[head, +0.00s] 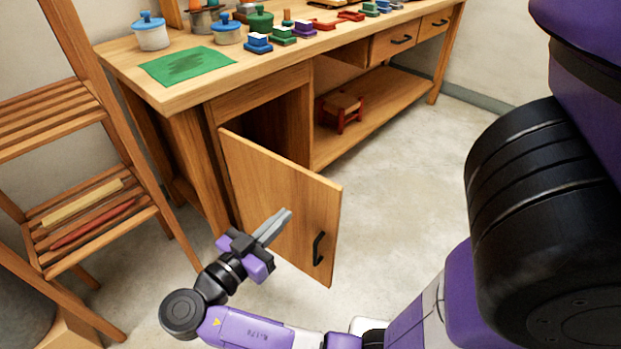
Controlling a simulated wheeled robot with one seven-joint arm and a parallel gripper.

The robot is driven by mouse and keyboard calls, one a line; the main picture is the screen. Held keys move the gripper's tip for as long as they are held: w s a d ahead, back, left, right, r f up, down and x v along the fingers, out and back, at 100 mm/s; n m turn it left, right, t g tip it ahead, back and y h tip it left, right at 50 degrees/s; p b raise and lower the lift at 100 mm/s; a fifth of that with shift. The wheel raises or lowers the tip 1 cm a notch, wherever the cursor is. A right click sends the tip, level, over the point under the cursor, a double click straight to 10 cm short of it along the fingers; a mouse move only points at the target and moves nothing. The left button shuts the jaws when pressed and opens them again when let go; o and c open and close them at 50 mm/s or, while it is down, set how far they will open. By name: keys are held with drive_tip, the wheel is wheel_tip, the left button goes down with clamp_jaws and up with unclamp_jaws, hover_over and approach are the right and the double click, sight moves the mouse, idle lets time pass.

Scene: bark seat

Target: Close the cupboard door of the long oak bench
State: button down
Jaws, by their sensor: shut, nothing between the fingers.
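The long oak bench (190,95) runs from the left middle to the top right of the head view. Its cupboard door (275,185) stands open, swung out from the left side of the cupboard, with a black handle (318,248) near its lower free edge. The dark cupboard opening (275,125) shows behind the door. My gripper (282,222) is shut and empty. It is in front of the door's face, left of the handle, and overlaps the door in the picture; I cannot tell whether it touches.
A slatted wooden shelf (85,210) stands close on the left. A green mat (187,66), several pots and small coloured blocks sit on the bench top. A small red-legged stool (341,110) is on the lower shelf. The floor right of the door is clear.

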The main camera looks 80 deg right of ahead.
sight(318, 182)
drive_tip(key=x, duration=1.1)
drive_tip(key=shift+b, duration=0.4)
drive_tip(key=shift+d+f, duration=0.1)
